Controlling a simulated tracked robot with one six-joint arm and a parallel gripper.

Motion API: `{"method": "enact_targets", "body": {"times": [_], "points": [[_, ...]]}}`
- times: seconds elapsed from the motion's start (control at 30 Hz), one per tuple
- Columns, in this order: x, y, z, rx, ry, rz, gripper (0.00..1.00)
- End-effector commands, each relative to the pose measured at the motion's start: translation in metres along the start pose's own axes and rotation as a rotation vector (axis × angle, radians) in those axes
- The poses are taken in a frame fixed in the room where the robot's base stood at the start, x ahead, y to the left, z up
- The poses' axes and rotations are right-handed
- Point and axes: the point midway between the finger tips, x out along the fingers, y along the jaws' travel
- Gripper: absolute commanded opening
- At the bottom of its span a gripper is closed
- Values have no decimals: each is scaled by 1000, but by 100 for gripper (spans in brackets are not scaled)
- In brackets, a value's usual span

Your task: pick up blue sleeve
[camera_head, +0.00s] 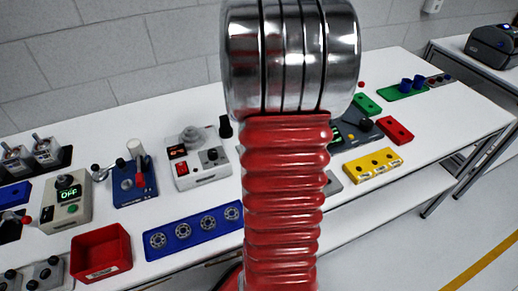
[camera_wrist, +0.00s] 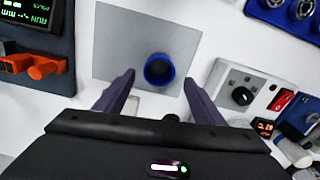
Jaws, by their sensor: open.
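A blue sleeve (camera_wrist: 158,70) stands on a grey plate (camera_wrist: 115,50) in the wrist view, its round open top facing the camera. My gripper (camera_wrist: 159,78) is open, with one purple-grey finger on each side of the sleeve and visible gaps between. Whether the fingertips are down at the sleeve's height I cannot tell. In the head view my red arm hides this sleeve and my gripper. Two more blue sleeves (camera_head: 406,84) stand on a green tray (camera_head: 392,95) at the far right of the table.
A white box with a black knob (camera_wrist: 242,96) stands right of the plate, and a dark unit with orange knobs (camera_wrist: 48,68) stands left. A blue bearing tray (camera_head: 180,236), a red bin (camera_head: 100,252) and a yellow block (camera_head: 372,165) also lie on the white table.

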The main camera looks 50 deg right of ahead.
Motion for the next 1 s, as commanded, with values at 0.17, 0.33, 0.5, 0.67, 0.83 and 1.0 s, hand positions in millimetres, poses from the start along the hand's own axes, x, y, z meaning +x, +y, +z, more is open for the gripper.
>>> {"method": "enact_targets", "body": {"times": [0.17,0.33,0.5,0.67,0.83,1.0], "points": [[0,0,0,0,0,0,63],[9,0,2,1,-3,-2,63],[31,1,6,1,-3,-2,63],[48,2,5,1,-2,-1,63],[52,2,5,1,0,0,63],[52,2,5,1,0,0,63]]}}
